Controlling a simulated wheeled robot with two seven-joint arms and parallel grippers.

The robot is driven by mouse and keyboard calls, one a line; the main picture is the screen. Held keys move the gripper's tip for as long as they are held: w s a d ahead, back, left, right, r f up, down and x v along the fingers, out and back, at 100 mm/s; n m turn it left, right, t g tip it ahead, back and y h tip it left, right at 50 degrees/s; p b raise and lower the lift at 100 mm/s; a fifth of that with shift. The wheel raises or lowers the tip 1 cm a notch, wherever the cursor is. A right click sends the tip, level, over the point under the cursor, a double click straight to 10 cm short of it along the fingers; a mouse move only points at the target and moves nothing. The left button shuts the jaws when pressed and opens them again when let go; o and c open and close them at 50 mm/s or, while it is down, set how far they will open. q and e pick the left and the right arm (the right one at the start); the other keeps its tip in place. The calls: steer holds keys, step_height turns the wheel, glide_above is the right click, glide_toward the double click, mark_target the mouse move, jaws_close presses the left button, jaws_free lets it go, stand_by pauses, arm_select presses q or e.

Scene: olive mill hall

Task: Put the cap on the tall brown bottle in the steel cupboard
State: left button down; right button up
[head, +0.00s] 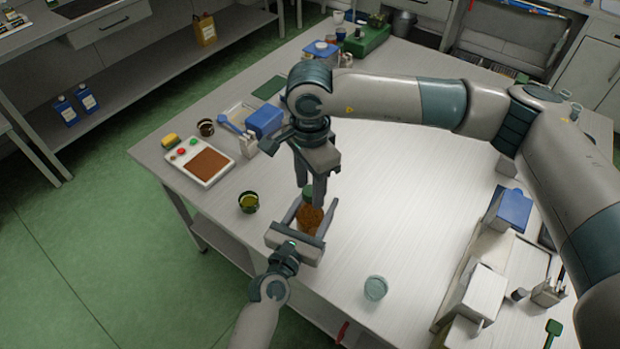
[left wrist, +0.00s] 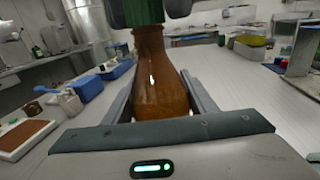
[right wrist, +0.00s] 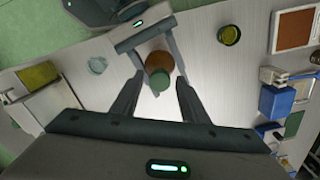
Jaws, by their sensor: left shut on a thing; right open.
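The brown bottle (left wrist: 155,80) stands upright between the fingers of my left gripper (head: 311,214), which is shut on it; it also shows in the head view (head: 309,222). A green cap (right wrist: 159,80) sits at the bottle's mouth, and in the left wrist view the cap (left wrist: 142,12) is in line with the neck. I cannot tell whether it is fully seated. My right gripper (right wrist: 160,92) is open, pointing down from above, its fingers on either side of the cap and apart from it in the right wrist view. I cannot make out the steel cupboard for certain.
An olive-coloured jar (head: 249,202) stands left of the bottle, and a clear glass (head: 376,288) stands to its right. A white tray with a brown pad (head: 207,165) and a blue box (head: 264,121) lie further left. The middle of the table is clear.

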jaws_close()
steer(key=m, duration=0.4)
steer(key=shift+m, duration=0.3)
steer(key=m, duration=0.4)
steer(key=shift+o, duration=0.4)
jaws_free()
steer(key=shift+r, duration=0.1)
